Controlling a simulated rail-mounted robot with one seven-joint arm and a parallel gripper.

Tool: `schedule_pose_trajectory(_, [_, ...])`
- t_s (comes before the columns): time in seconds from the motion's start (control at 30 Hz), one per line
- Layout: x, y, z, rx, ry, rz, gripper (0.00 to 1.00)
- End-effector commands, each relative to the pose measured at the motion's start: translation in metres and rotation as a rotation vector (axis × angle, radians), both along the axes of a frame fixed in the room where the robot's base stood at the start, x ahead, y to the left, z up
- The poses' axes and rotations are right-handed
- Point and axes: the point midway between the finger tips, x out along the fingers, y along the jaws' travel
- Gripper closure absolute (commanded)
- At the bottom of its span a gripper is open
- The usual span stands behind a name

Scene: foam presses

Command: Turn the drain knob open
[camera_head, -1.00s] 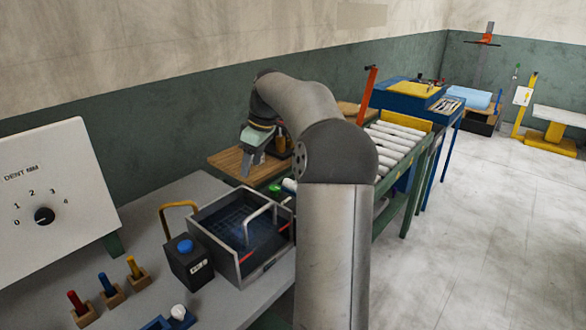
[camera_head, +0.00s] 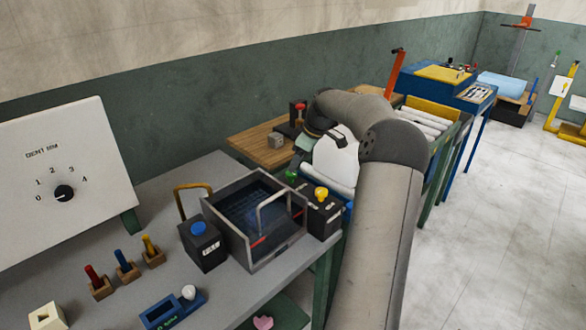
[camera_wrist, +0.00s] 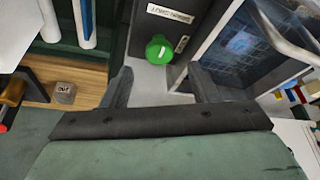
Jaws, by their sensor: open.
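A round green knob (camera_wrist: 159,50) with a short white mark on top sits on a dark housing in the wrist view. The label (camera_wrist: 170,14) beside it is too small to read, so I cannot confirm it is the drain knob. In the head view the green knob (camera_head: 291,176) shows behind the open-topped tank (camera_head: 224,228). My gripper (camera_wrist: 161,84) is open and empty, its two fingers spread on either side below the knob, apart from it. In the head view my arm hides most of my gripper.
A black box with a yellow knob (camera_head: 321,193) stands right of the tank, and one with a blue knob (camera_head: 198,228) at its front left. The tank has a raised grey handle (camera_head: 271,199). A wooden surface (camera_head: 245,143) lies behind; a roller conveyor (camera_head: 425,122) runs right.

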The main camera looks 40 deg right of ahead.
Motion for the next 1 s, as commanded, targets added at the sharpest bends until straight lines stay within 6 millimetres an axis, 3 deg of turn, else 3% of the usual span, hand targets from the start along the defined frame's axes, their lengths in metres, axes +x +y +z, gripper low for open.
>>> schedule_pose_trajectory(0.1, [0.007, 0.005, -0.02, 0.002, 0.002, 0.002, 0.45])
schedule_pose_trajectory(0.3, [0.015, 0.008, -0.04, 0.001, 0.001, -0.001, 0.45])
schedule_pose_trajectory(0.67, [0.017, 0.009, -0.046, -0.001, 0.0, 0.0, 0.45])
schedule_pose_trajectory(0.83, [0.016, 0.009, -0.046, -0.001, 0.0, 0.0, 0.89])
schedule_pose_trajectory(1.0, [0.016, 0.009, -0.046, 0.0, 0.0, -0.002, 0.89])
